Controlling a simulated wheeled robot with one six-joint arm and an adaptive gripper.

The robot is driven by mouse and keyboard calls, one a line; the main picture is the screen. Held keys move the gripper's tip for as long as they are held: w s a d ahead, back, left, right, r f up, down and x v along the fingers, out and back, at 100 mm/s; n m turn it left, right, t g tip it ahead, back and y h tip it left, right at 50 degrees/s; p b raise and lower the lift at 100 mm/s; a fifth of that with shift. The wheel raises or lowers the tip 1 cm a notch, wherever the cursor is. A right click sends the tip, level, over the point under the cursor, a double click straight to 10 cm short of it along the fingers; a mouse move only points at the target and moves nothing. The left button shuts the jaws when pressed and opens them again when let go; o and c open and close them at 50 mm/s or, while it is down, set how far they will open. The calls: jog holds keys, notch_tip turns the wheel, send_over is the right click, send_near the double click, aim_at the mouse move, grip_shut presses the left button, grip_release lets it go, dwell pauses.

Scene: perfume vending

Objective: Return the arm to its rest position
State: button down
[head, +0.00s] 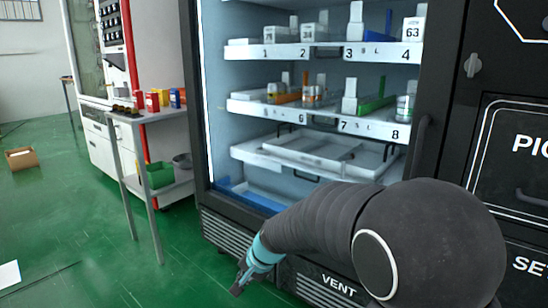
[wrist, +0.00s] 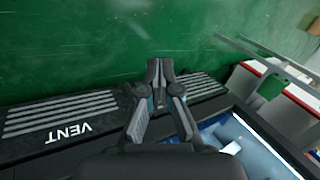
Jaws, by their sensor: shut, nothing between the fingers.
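My gripper (head: 240,288) points down and left in the head view, in front of the vending machine's lower grille. In the wrist view my gripper (wrist: 158,66) has its fingertips together, with nothing between them. My dark arm fills the lower right of the head view and hides part of the machine's base. The vending machine (head: 196,130) stands open-fronted, with numbered shelves above and to the right of the gripper.
A narrow table (head: 150,117) with small coloured boxes stands left of the machine. A green bin (head: 160,174) sits on its lower shelf. A cardboard box (head: 22,158) lies on the green floor at far left.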

jog(key=s+d+r+n+h+p, duration=0.1)
jog(key=s+d+r, duration=0.4)
jog(key=s+d, duration=0.3)
jog(key=s+d+r+n+t+h+p, duration=0.1)
jog(key=s+d+r+n+h+p, duration=0.1)
jog(key=s+d+r, duration=0.4)
jog(key=s+d+r+n+t+h+p, duration=0.1)
jog(key=s+d+r, duration=0.4)
jog(key=s+d, duration=0.5)
jog(key=shift+s+r+n+h+p, duration=0.4)
jog(key=shift+s+h, duration=0.1)
jog(key=shift+s, duration=0.7)
jog(key=shift+s, duration=0.1)
